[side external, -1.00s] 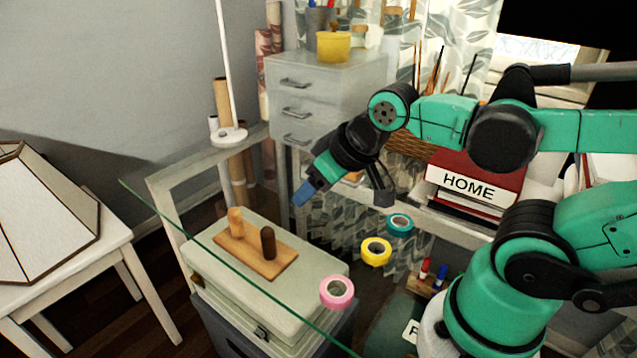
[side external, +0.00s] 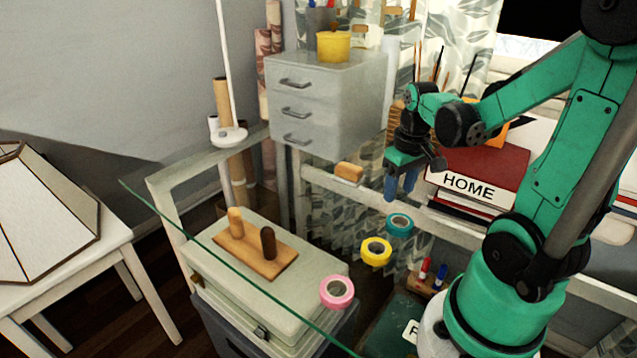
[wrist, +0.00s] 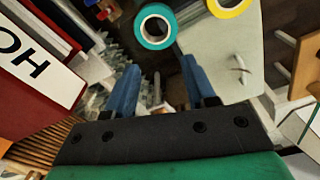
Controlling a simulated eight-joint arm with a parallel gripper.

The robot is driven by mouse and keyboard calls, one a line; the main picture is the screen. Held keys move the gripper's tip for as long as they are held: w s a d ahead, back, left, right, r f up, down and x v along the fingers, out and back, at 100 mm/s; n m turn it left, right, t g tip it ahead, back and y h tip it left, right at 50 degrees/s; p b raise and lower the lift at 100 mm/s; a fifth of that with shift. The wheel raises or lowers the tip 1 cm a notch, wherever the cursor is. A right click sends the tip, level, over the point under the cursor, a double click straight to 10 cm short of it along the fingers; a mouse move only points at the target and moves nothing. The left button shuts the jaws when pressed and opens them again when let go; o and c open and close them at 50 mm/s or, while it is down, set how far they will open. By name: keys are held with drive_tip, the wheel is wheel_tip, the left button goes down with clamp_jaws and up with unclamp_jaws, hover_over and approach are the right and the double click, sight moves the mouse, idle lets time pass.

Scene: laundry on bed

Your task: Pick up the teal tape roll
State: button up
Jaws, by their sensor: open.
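The teal tape roll (side external: 399,224) lies flat on the glass tabletop, behind the yellow roll. My gripper (side external: 401,184) hangs above the table, just behind the teal roll in the side view, with its blue fingers pointing down. In the wrist view the teal tape roll (wrist: 155,27) is at the top, beyond the fingertips and apart from them. My gripper (wrist: 160,75) is open there, with nothing between its blue fingers.
A yellow tape roll (side external: 376,251) and a pink tape roll (side external: 337,292) lie nearby. Red and blue markers (side external: 431,272) stand in a wooden holder to the right. Books labelled HOME (side external: 479,175) are stacked right of my gripper. A wooden block (side external: 349,172) lies to its left.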

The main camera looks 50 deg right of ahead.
sight(408, 218)
drive_tip(key=shift+s+d+f+m+g+y, duration=0.2)
drive_tip(key=shift+s+d+f, duration=0.1)
drive_tip(key=shift+s+d, duration=0.2)
drive_tip(key=shift+s+d+f+m+g+y, duration=0.1)
drive_tip(key=shift+s+d+f+g, duration=0.1)
drive_tip(key=shift+s+d+f, duration=0.25)
drive_tip(key=shift+s+f, duration=0.1)
drive_tip(key=shift+a+f, duration=0.1)
drive_tip(key=shift+f, duration=2.45)
clamp_jaws()
